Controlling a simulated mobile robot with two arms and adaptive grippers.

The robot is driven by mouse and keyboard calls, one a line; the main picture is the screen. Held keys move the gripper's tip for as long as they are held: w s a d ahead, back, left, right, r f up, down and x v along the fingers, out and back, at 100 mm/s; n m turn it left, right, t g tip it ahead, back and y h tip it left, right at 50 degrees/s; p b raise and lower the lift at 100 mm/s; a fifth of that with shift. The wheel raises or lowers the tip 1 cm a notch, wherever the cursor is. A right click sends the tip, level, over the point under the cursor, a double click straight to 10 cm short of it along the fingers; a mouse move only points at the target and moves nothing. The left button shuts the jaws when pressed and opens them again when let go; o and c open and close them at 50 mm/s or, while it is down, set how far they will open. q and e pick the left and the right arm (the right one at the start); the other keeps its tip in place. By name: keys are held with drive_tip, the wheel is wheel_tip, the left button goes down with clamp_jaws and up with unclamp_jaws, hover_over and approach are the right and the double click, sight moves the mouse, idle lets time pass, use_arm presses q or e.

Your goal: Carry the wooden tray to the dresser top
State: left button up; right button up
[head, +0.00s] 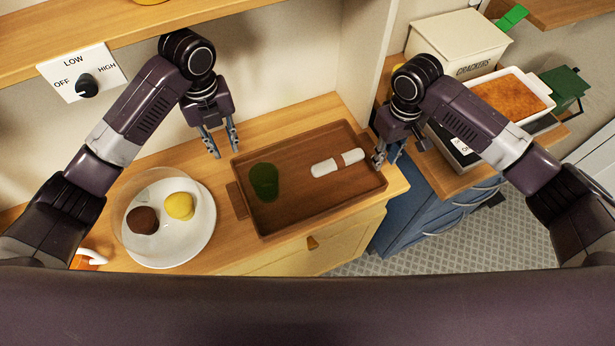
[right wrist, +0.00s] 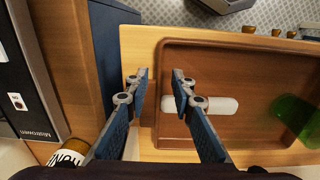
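The brown wooden tray (head: 290,217) lies flat on a light wooden top with a pale yellow drawer front. It holds a dark green see-through item (head: 264,182) and a white roll with a brown band (head: 338,163). The tray (right wrist: 215,140) also shows in the right wrist view. My left gripper (head: 220,148) is open and empty, above and behind the tray's left part. My right gripper (head: 387,158) is at the tray's right end. In the right wrist view its fingers (right wrist: 159,88) are apart, on either side of the tray's end wall in the picture; contact is unclear.
A white plate (head: 165,250) with a brown and a yellow round item stands left of the tray, near an orange mug (head: 88,262). At right, a blue-fronted cabinet (head: 405,222) carries a crackers box (head: 440,45) and a baking dish (head: 545,92). A shelf overhangs behind.

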wheel_tip(320, 180, up, 6)
drive_tip(key=shift+r, duration=0.2)
idle(0.6)
